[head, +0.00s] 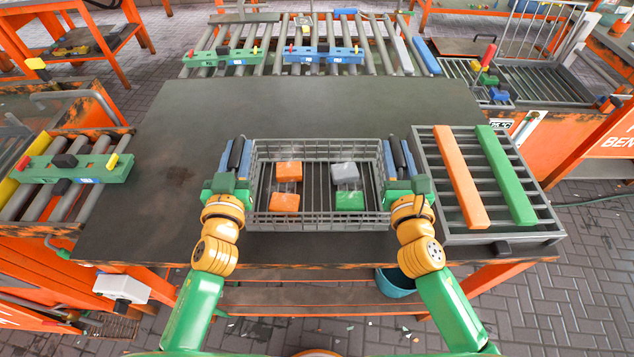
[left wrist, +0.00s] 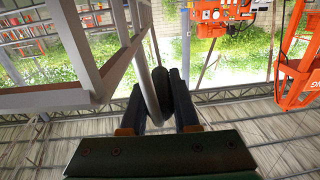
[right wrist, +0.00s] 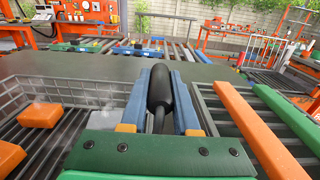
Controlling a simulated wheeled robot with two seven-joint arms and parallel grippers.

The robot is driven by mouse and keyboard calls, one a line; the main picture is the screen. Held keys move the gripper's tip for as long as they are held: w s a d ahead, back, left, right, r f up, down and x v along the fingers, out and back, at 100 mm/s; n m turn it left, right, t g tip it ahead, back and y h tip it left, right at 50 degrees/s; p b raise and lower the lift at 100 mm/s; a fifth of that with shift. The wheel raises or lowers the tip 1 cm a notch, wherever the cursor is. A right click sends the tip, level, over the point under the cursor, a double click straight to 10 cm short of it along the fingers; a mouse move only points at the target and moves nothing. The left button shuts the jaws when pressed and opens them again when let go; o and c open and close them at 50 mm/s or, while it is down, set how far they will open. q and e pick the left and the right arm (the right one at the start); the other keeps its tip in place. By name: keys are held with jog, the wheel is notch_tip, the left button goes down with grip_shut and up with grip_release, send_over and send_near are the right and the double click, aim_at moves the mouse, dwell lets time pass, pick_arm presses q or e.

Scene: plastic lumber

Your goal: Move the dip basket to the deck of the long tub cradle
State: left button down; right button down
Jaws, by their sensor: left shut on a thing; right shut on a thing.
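The dip basket (head: 317,221) is a grey wire basket holding two orange blocks, a grey block and a green block. It is level over the table's front half; I cannot tell if it touches the table. My left gripper (head: 236,160) is shut on its left handle, and my right gripper (head: 401,160) is shut on its right handle. The dark right handle (right wrist: 160,90) shows between the fingers in the right wrist view. A grey slatted frame (head: 432,209), which looks like the long tub cradle, stands just right of the basket, with an orange and a green bar lying across its slats.
The dark table (head: 300,105) is bare behind and left of the basket. A roller conveyor (head: 300,72) with green and blue holders lies beyond its far edge. A green holder (head: 75,168) sits on rollers at the left. A teal bucket (head: 397,286) is under the table.

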pick_arm(q)
jog(key=shift+r, duration=0.15)
pick_arm(e)
jog(key=shift+r, duration=0.15)
